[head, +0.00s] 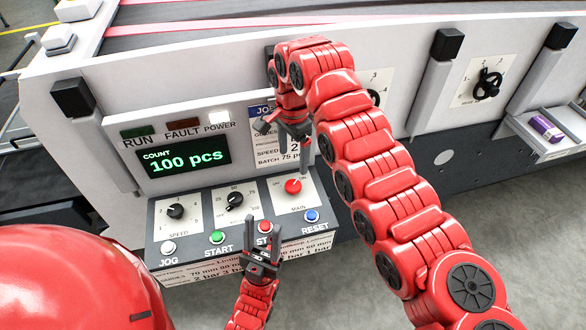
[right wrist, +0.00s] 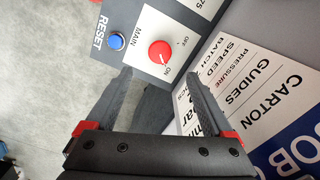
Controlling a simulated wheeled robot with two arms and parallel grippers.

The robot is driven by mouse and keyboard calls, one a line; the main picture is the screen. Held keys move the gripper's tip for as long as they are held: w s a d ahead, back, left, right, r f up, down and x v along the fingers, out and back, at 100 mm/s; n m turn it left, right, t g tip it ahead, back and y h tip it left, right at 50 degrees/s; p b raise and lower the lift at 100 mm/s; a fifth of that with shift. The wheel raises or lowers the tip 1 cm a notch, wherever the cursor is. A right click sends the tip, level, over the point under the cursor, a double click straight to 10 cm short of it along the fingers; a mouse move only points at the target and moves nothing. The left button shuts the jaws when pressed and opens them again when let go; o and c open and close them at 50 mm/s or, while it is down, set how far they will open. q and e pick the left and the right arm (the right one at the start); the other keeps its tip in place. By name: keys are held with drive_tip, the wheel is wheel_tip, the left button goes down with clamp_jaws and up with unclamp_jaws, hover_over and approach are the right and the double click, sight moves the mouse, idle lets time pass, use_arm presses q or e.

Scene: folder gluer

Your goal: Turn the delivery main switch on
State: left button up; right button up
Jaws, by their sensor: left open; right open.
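The red MAIN switch knob (head: 293,186) is on the sloped control panel, between OFF at left and ON at right. My right gripper (head: 287,137) is open and empty just above the panel. In the right wrist view, its fingertips (right wrist: 159,75) are spread wider than the knob, which lies ahead of them; I see no contact. My left gripper (head: 264,225) is open in front of the panel, partly covering the red stop button (head: 265,227).
The blue RESET button (head: 312,215) is close to the knob; the green START button (head: 216,237) and black dials (head: 235,201) are to the left. A job card (head: 264,112) is behind my right gripper. The display (head: 182,158) reads 100 pcs. The POWER lamp (head: 218,117) looks white.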

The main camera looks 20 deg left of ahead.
wheel_tip(320, 180, up, 7)
drive_tip(key=shift+b, duration=0.45)
idle(0.4)
